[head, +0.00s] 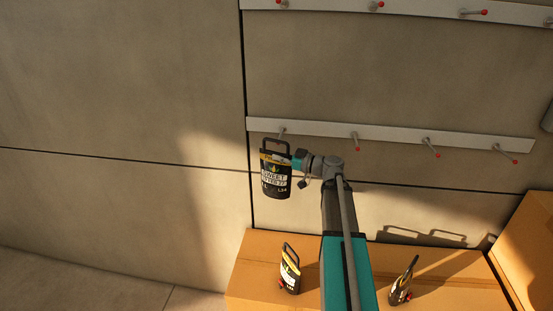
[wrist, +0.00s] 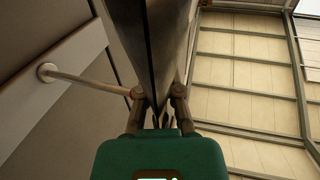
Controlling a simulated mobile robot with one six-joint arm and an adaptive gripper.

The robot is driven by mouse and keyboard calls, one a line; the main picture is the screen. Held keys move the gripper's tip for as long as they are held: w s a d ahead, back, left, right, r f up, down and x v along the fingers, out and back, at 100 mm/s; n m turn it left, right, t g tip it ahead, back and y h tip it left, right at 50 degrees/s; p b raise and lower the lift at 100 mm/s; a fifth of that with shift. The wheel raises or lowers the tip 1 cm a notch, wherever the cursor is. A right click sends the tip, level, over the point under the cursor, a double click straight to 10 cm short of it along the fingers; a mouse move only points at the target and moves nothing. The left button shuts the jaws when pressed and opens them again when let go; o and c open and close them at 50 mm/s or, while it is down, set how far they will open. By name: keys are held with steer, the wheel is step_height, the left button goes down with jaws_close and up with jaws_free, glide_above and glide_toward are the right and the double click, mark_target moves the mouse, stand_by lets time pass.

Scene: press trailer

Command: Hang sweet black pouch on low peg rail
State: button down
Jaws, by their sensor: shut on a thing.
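The sweet black pouch (head: 276,182), with a white label reading "SWEET", a yellow band and a loop handle on top, hangs upright at the left end of the low peg rail (head: 390,134). My gripper (head: 297,162) is shut on the pouch at its right upper side. In the wrist view the dark pouch (wrist: 153,35) rises edge-on between the fingers (wrist: 158,103). A grey peg (wrist: 90,80) reaches from the wall to beside the left finger. The leftmost peg (head: 282,131) is just above the handle; I cannot tell whether the handle is around it.
A higher peg rail (head: 420,9) runs along the top. Below, a cardboard box (head: 252,268) bears two more black pouches, one left (head: 290,268) and one right (head: 403,283) of my arm. Another box (head: 528,245) stands at the right. The other low pegs are empty.

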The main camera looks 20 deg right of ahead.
steer(key=shift+w+d+r, duration=0.1)
steer(key=shift+w+d, duration=0.35)
steer(key=shift+w, duration=0.1)
stand_by(0.8)
steer(key=shift+w+d, duration=0.7)
steer(key=shift+w, duration=0.25)
steer(key=shift+w+d, duration=0.65)
steer(key=shift+w, duration=0.35)
steer(key=shift+w+d+f+b, duration=0.15)
steer(key=shift+w+f+b, duration=0.05)
steer(key=shift+f+b, duration=0.2)
steer(key=shift+w+d+f+b, duration=0.15)
steer(key=shift+f+b, duration=0.15)
steer(key=shift+f, duration=0.05)
stand_by(1.1)
stand_by(0.4)
steer(key=c, duration=0.7)
jaws_free()
steer(key=shift+s, duration=0.1)
steer(key=shift+v, duration=5.95)
